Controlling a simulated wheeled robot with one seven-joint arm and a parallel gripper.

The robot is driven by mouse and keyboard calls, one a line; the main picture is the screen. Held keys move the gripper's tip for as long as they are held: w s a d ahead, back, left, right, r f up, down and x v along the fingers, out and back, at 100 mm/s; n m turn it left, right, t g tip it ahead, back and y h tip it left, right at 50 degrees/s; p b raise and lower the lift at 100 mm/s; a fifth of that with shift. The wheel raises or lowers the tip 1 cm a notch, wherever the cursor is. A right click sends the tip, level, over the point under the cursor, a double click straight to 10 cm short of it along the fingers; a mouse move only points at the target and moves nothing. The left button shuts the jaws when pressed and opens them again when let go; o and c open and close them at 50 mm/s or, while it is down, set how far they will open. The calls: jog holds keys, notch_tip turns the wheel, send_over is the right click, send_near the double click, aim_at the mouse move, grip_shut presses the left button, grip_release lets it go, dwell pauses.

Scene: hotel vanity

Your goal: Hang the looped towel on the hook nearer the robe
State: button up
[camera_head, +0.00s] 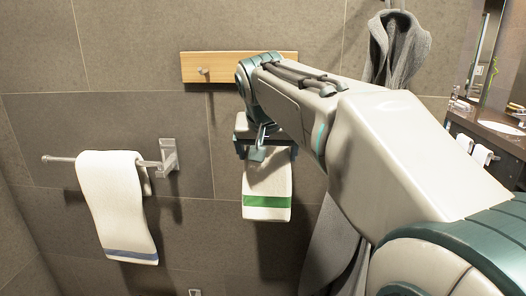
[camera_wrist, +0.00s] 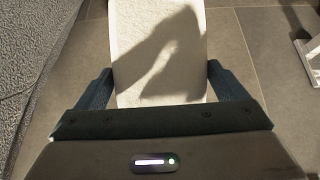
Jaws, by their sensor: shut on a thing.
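A white towel with a green stripe (camera_head: 267,190) hangs down from my gripper (camera_head: 264,150), which is shut on its upper end. In the wrist view the pale towel (camera_wrist: 150,30) lies between the two fingers of my gripper (camera_wrist: 158,88); a loop cannot be made out. A wooden hook board (camera_head: 222,67) is on the wall above the gripper, with one hook (camera_head: 203,71) showing near its left end. My arm covers part of the board's right side, so a hook there is hidden. The grey robe (camera_head: 398,45) hangs to the right, partly behind my arm.
A towel with a blue stripe (camera_head: 118,205) hangs over a wall bar (camera_head: 60,159) at the left. A vanity counter with a basin (camera_head: 502,128) is at the far right. The tiled wall between bar and held towel is clear. Grey cloth (camera_wrist: 30,50) fills the wrist view's left side.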

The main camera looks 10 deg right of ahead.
jog(key=o, duration=0.7)
jog(key=shift+r, duration=0.1)
jog(key=v, duration=1.3)
jog(key=s+f+n+g, duration=0.1)
jog(key=s+f, duration=0.4)
jog(key=f, duration=0.6)
jog(key=s+d+f+n+g+y, duration=0.1)
jog(key=s+f, duration=0.4)
jog(key=f, duration=0.5)
jog(key=s+d+f+n+y, duration=0.1)
jog(key=s+f, duration=0.4)
jog(key=f, duration=0.6)
jog(key=shift+s+f+n+g, duration=0.1)
jog(key=shift+f+n+g, duration=0.2)
jog(key=shift+g, duration=0.1)
